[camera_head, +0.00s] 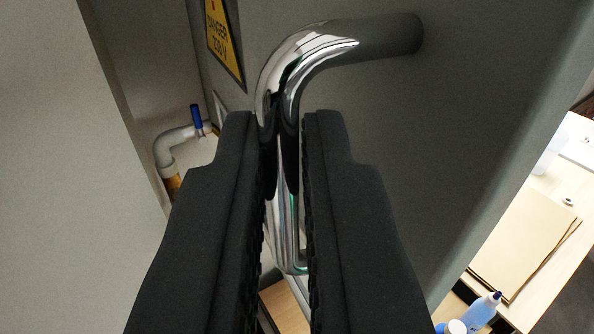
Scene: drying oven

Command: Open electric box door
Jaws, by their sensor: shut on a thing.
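The grey door of the electric box (440,130) fills the middle and right of the view. It stands at an angle, with a dark gap along its left side. A shiny chrome bar handle (310,45) is fixed to it and bends down between my fingers. My gripper (278,125) has its two black fingers on either side of the handle and is shut on it. The fingers hide part of the handle's upright. A yellow warning sign reading "DANGER 230 V" (222,40) is at the upper left.
A pale pipe with a blue valve lever (196,120) is at the left. A pale wall (60,180) fills the left side. A table (545,190) with a folder (525,240) and bottles (482,310) stands at the lower right, beyond the door edge.

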